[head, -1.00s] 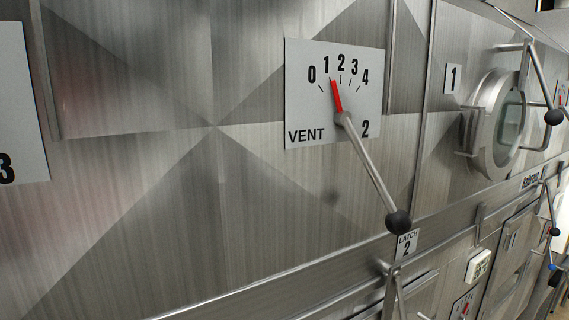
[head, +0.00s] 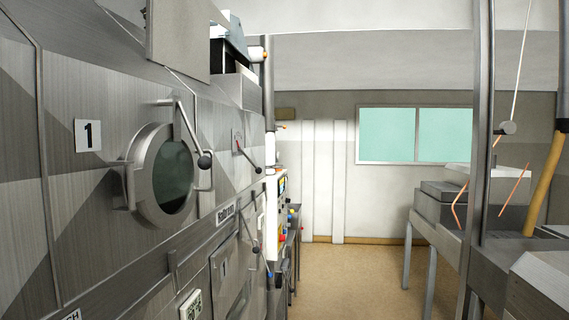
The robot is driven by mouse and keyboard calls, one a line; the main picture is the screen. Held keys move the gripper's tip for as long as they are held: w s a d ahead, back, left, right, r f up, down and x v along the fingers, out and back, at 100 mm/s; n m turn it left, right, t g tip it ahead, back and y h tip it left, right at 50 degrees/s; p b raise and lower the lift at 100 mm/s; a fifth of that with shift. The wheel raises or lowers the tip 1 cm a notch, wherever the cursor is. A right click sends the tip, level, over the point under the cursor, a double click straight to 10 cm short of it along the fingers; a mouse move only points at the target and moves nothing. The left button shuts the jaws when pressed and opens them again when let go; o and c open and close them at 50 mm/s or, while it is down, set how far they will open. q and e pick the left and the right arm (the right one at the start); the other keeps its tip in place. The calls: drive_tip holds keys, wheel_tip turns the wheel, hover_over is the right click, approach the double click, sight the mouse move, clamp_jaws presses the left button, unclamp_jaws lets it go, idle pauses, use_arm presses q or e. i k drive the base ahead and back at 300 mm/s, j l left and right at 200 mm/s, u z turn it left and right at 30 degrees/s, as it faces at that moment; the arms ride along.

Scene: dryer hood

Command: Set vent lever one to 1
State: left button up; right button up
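A small pale dial plate (head: 237,138) is on the metal wall, to the right of the round window marked 1. A lever (head: 249,159) with a red pointer and a dark ball knob slopes down to the right from it. It looks like vent lever one, but the plate is seen at a steep angle. Its numbers and the pointer's setting are too small to read. Neither of my grippers is in view.
The round window (head: 172,176) and its dark-knobbed handle (head: 189,130) protrude from the wall before the dial. Lower levers and panels follow. Open floor (head: 345,275) lies to the right, with grey tables (head: 450,222) beyond it.

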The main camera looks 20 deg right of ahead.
sight(258, 170)
drive_tip(key=z, duration=0.4)
drive_tip(key=i+l+u, duration=0.3)
drive_tip(key=i, duration=0.2)
drive_tip(key=i+l+u, duration=0.3)
drive_tip(key=i+l, duration=0.15)
drive_tip(key=i+l+u, duration=0.3)
drive_tip(key=l, duration=0.35)
drive_tip(key=i+l+u, duration=0.3)
drive_tip(key=i+l, duration=0.15)
drive_tip(key=l, duration=0.2)
